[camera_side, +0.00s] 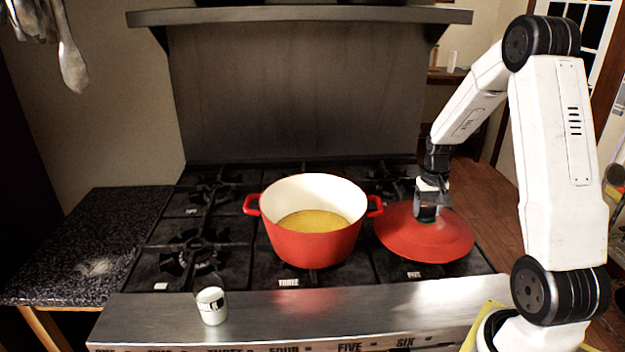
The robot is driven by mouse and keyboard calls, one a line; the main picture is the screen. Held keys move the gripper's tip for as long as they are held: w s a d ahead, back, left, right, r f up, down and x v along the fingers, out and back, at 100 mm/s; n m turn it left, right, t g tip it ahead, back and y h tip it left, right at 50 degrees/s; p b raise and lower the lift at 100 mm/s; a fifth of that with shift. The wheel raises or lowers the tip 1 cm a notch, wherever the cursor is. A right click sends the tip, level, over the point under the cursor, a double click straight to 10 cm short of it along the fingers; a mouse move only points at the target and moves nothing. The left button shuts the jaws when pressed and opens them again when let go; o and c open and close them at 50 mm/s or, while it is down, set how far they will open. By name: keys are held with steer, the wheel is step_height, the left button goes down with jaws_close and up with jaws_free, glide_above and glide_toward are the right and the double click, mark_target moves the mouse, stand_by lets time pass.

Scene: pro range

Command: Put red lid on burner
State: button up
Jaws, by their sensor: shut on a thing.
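The red lid (443,241) is at the right of the stove, over or on the front right burner area, just right of the red pot. It looks nearly level; I cannot tell whether it touches the grate. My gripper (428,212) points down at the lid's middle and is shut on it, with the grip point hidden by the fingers. The burner under the lid is mostly hidden; a bare burner (190,256) shows at the front left.
The red pot (312,245) with yellow contents stands open at the centre front, its right handle close to the lid. A small white cup (211,305) stands on the steel front ledge (300,325). A dark back panel and shelf (300,16) rise behind the stove.

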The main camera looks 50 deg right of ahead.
steer(key=shift+f, duration=0.5)
stand_by(0.3)
steer(key=o, duration=1.1)
steer(key=shift+f, duration=0.1)
steer(key=shift+r, duration=4)
